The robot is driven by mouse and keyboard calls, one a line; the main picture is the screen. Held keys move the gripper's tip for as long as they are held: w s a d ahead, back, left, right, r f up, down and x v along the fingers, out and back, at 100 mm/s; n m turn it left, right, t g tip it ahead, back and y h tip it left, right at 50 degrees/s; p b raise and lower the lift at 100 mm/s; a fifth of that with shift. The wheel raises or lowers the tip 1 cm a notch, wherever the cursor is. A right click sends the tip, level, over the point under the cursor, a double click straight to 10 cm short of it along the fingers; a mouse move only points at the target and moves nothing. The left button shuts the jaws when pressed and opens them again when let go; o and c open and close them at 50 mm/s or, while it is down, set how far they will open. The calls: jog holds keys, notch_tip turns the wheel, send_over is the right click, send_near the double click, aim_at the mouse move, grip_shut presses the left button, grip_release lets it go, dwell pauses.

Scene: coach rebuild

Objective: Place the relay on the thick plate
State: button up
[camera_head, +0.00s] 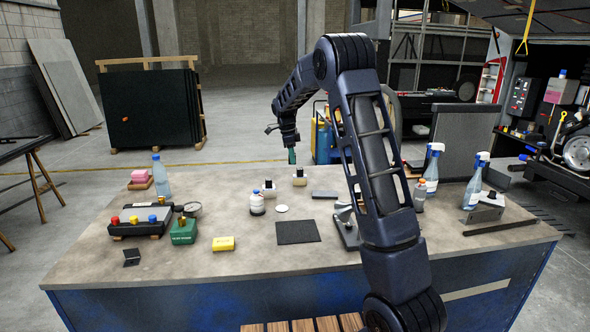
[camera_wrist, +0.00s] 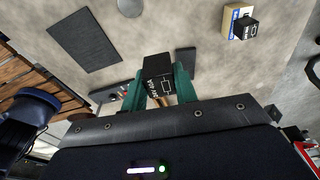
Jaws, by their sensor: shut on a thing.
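My gripper (camera_wrist: 160,86) has green fingers and is shut on a black relay (camera_wrist: 158,72) with white print, seen in the wrist view. In the head view my gripper (camera_head: 291,156) hangs over the back of the workbench; the relay cannot be made out there. A large dark square plate (camera_head: 297,231) lies flat at the bench's middle front, and it also shows in the wrist view (camera_wrist: 83,41). A smaller dark plate (camera_head: 325,195) lies behind it, also seen in the wrist view (camera_wrist: 185,60). I cannot tell which plate is thicker. The held relay is above the bench, apart from both plates.
A similar black block sits on a pale block (camera_head: 299,182), close to my gripper. A small jar (camera_head: 257,204) and white disc (camera_head: 281,208) stand left of the plates. Spray bottles (camera_head: 432,172) stand at right. A green box (camera_head: 183,231) and yellow box (camera_head: 223,244) are front left.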

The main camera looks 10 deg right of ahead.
notch_tip(320, 180, up, 2)
jog(key=n, duration=0.1)
send_over(326, 193)
jog(key=a, duration=0.2)
jog(key=d, duration=0.1)
jog(key=f, duration=1.9)
jog(key=shift+d+f, duration=0.25)
jog(key=shift+f, duration=0.05)
jog(key=o, duration=1)
jog(key=shift+f, duration=0.1)
jog(key=shift+c, duration=0.2)
